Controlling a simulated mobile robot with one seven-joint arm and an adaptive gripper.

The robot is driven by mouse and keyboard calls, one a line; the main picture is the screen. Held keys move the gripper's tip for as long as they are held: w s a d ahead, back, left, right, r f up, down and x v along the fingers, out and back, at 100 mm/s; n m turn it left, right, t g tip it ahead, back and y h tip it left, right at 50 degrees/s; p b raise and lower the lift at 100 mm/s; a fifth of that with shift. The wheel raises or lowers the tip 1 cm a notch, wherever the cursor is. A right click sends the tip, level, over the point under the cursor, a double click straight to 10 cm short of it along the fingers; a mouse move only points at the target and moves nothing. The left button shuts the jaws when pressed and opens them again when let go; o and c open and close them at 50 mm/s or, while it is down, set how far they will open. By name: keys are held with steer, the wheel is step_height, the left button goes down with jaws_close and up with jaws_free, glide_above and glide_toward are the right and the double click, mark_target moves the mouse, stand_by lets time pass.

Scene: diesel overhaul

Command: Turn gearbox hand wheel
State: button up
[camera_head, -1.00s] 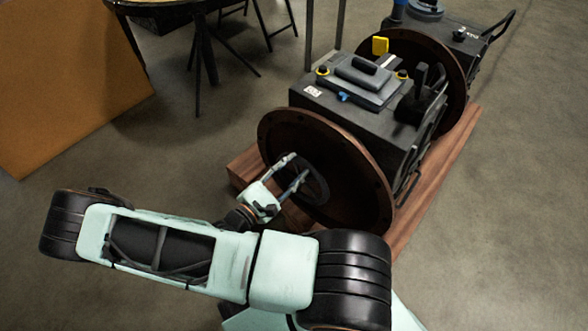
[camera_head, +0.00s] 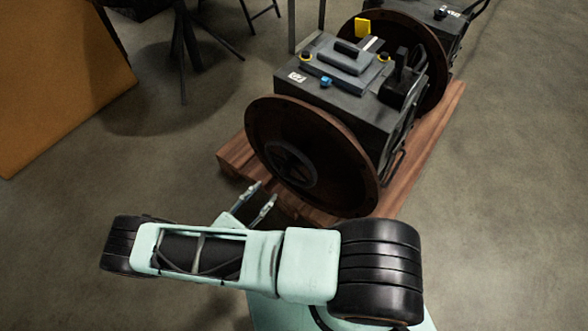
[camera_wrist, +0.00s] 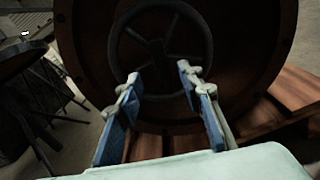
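The gearbox hand wheel (camera_head: 291,165) is a dark spoked ring on the face of a large rust-brown round flange (camera_head: 340,180). In the wrist view the hand wheel (camera_wrist: 123,52) fills the upper middle, ahead of the fingers. My gripper (camera_head: 262,194) is open and empty. It is apart from the wheel, in front of it and below it in the head view. In the wrist view its two blue-padded fingers (camera_wrist: 157,85) are spread wide, with their tips over the wheel's lower part in the picture.
The dark gearbox body (camera_head: 345,80) stands behind the flange on wooden beams (camera_head: 425,140). A second flange (camera_head: 433,70) is at its far end. An orange-brown panel (camera_head: 60,80) and dark stand legs (camera_head: 182,60) are at the left. The floor between is clear.

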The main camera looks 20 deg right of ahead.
mark_target(283, 172)
steer(key=b+x, duration=0.1)
steer(key=x, duration=0.9)
steer(key=shift+w+d, duration=0.15)
steer(key=shift+d, duration=0.05)
jaws_close()
